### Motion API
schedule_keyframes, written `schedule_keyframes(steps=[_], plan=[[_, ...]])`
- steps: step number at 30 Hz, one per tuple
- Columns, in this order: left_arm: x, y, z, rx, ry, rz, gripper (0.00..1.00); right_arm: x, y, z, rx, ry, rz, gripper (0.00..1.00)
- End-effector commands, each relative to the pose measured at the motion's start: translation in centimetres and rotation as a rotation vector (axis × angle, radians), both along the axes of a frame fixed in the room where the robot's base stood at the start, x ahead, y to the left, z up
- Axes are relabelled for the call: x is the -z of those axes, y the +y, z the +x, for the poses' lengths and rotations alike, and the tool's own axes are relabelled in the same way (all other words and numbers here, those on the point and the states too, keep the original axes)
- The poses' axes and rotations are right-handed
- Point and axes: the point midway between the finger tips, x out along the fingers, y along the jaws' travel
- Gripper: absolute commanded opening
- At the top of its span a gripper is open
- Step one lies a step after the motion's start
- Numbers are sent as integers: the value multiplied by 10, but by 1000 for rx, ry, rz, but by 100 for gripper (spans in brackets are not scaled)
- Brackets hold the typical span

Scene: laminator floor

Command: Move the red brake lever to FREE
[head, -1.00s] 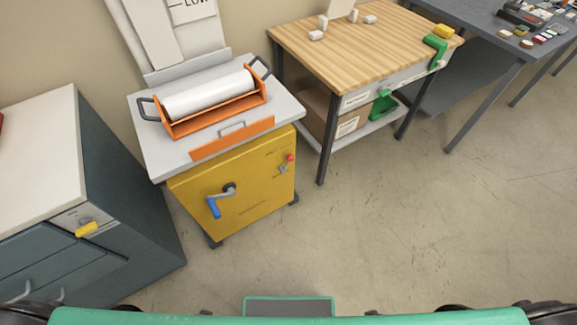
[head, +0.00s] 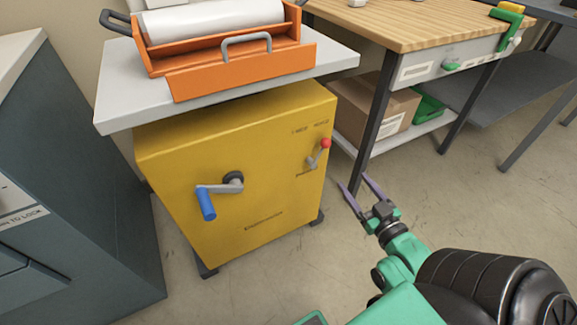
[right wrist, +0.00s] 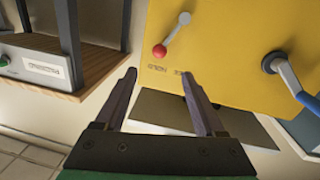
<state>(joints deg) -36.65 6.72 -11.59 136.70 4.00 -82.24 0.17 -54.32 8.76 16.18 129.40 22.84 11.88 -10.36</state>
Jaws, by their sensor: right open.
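The brake lever (head: 318,153) is a short grey arm with a red ball knob. It sits on the upper right of the yellow cabinet's front (head: 250,165) and tilts up and to the right from its pivot. Small dark lettering is printed above and below it, too small to read surely. In the right wrist view the lever (right wrist: 172,36) shows with its red knob nearest the fingers. My right gripper (head: 355,181) is open and empty, to the right of and a little below the lever, apart from it. My left gripper is not in view.
A blue-handled crank (head: 206,203) is on the same cabinet front, left of the lever. An orange tray with a white roll (head: 195,20) stands on top. A wooden workbench (head: 410,25) is at right, its dark leg near my right gripper. A dark cabinet (head: 75,200) stands at left.

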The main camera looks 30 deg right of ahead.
Motion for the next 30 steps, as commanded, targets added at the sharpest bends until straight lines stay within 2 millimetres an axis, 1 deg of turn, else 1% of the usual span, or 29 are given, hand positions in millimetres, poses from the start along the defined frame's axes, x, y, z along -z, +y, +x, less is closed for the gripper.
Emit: schedule_keyframes(steps=[2,5,8,15,18,21,25,30], plan=[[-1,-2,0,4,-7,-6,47,-5,0,4,-2,-17,-4,71],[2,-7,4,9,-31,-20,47,-8,-2,17,-2,-20,-5,71],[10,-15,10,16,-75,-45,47,-8,-4,39,-2,-23,-3,71],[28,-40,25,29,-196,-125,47,-6,-13,99,-1,-20,-4,71],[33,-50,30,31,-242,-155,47,-7,-15,121,-2,-19,-2,71],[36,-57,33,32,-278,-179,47,-6,-18,136,-2,-16,-3,71],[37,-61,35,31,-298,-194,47,-7,-18,144,-2,-14,-3,71],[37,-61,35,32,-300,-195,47,-7,-18,145,-2,-12,-3,71]])
